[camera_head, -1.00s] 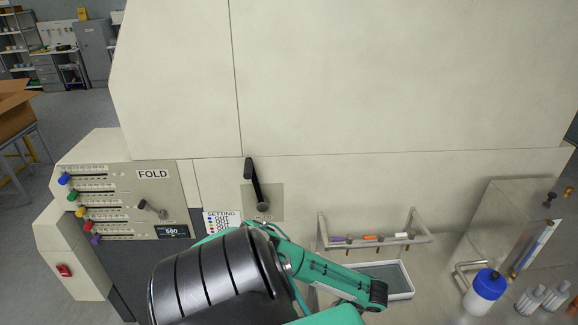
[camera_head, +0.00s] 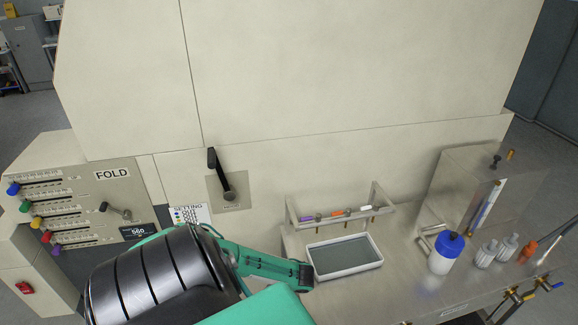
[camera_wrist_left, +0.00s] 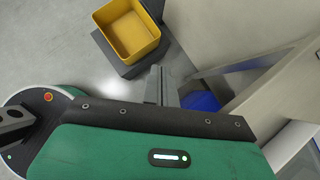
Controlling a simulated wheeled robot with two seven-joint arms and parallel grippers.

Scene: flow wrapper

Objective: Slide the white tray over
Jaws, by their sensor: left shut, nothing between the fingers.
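The white tray (camera_head: 352,270), with a grey inner floor, lies on the steel counter in the head view. It is in front of a small rack. The teal and black arm link comes close to its left side in the picture; I cannot tell whether they touch. My left gripper (camera_wrist_left: 161,84) shows in the left wrist view with its fingers shut and empty, above the floor. The tray is not in that view. My right gripper is in neither view.
A rack (camera_head: 340,213) with coloured markers stands behind the tray. A blue-capped white bottle (camera_head: 446,252) and small grey bottles stand to its right. A lever (camera_head: 221,175) and a FOLD panel (camera_head: 110,205) are at left. A yellow bin (camera_wrist_left: 128,35) is below my left gripper.

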